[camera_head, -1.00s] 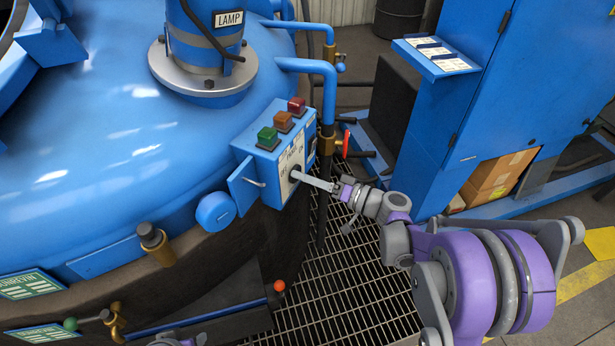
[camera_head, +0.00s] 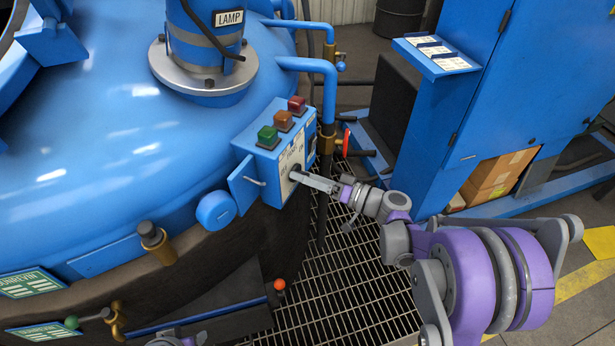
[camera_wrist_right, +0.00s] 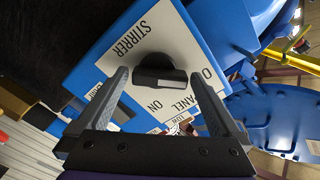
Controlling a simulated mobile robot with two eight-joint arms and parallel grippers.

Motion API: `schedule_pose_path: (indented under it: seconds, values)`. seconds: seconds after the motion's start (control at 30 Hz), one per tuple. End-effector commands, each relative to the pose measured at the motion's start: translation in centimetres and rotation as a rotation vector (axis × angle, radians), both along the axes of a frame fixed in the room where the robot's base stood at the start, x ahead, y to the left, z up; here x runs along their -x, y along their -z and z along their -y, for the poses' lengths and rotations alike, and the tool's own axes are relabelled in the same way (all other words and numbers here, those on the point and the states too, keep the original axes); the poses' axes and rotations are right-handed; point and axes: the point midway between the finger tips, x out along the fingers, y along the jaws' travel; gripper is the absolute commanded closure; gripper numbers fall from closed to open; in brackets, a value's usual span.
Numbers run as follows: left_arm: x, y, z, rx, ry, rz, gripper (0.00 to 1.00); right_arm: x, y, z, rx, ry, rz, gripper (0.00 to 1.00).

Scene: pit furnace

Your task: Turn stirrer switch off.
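The stirrer switch is a black rotary knob (camera_wrist_right: 160,78) on a white plate marked STIRRER, with ON below it and a partly covered label at its right. The plate is on the front of a blue control box (camera_head: 243,150) at the furnace's side. My right gripper (camera_head: 307,180) is at this plate. In the right wrist view its two fingers (camera_wrist_right: 158,84) are apart, one on each side of the knob. Both appear clear of it. Which label the knob points to is unclear. Part of my left arm (camera_head: 178,341) shows at the bottom edge; its fingers cannot be made out.
Green (camera_head: 267,136), orange (camera_head: 283,120) and red (camera_head: 297,105) buttons top the box. A red-handled valve (camera_head: 347,140) and pipes stand to its right. A blue cabinet (camera_head: 440,130) is further right. Metal grating (camera_head: 345,270) covers the floor below.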

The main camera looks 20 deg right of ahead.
Motion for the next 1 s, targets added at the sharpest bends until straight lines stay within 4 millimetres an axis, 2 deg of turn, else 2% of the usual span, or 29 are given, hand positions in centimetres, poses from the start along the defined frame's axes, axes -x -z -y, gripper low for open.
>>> schedule_pose_path:
  seconds: [0.27, 0.7, 1.0]
  values:
    - [0.0, 0.0, 0.0, 0.0, 0.0, 0.0, 0.5, 0.5, 0.0, 0.7, -0.001, 0.001, -0.001, 0.0]
    - [0.0, -0.1, 0.0, 0.0, 0.0, 0.0, 0.5, 5.9, 0.0, 6.8, 0.0, 0.004, 0.0, 0.0]
    - [0.0, -0.1, 0.0, 0.0, 0.0, 0.0, 0.5, 7.3, 0.0, 8.1, -0.001, 0.0, -0.001, 0.0]
